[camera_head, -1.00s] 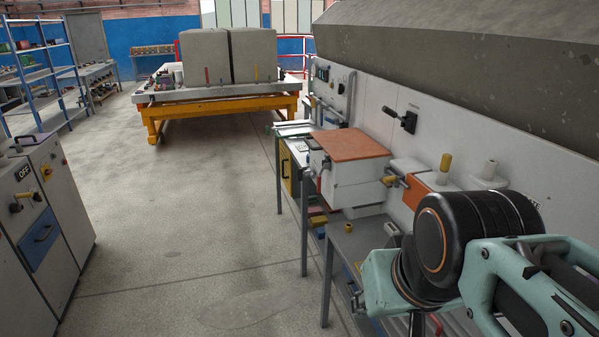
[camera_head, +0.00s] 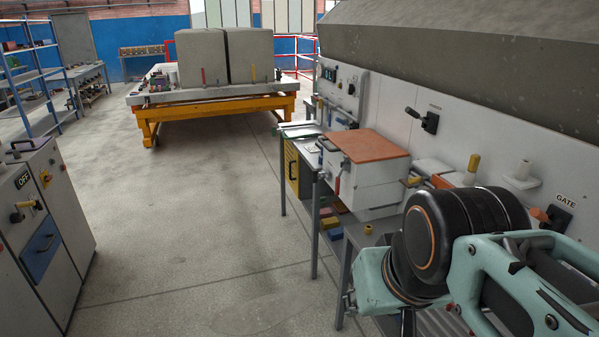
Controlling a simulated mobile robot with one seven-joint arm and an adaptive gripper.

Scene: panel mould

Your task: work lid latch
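A white box with an orange lid (camera_head: 368,146) stands on the grey bench on the right, its lid lying flat and looking closed. On its left face is a small upright red handle (camera_head: 337,186), with a dark blue handle (camera_head: 326,145) near the lid's edge. I cannot tell which of these is the lid latch. On the box's right side is a yellow-ended lever (camera_head: 412,181), partly behind my arm. My arm's links fill the lower right, nearer to the camera than the box. My gripper is out of view.
A wall lever (camera_head: 429,121) and a GATE control (camera_head: 560,214) are on the white panel at right. A yellow-framed table (camera_head: 215,98) with concrete blocks stands behind. Grey cabinets (camera_head: 50,225) stand at left. The floor between is clear.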

